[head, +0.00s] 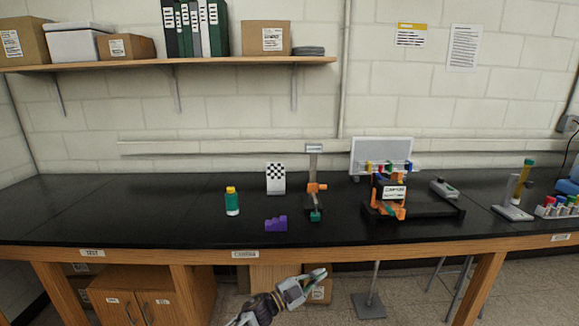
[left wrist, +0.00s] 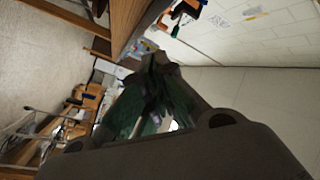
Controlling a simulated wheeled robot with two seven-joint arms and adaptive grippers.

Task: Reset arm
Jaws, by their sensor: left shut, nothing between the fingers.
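My left gripper (head: 318,274) shows at the bottom middle of the head view, in front of the bench's front edge and below its top. It is shut and empty, with green on its fingertips. In the left wrist view the fingers (left wrist: 155,95) come together, dark and blurred, with nothing seen between them. My right gripper shows in neither view.
The black bench (head: 130,215) has free room at its left. On it stand a green bottle with a yellow cap (head: 232,203), a purple block (head: 276,224), a checkered board (head: 276,179), an orange-clamped post (head: 313,187) and an extrusion rig (head: 430,209).

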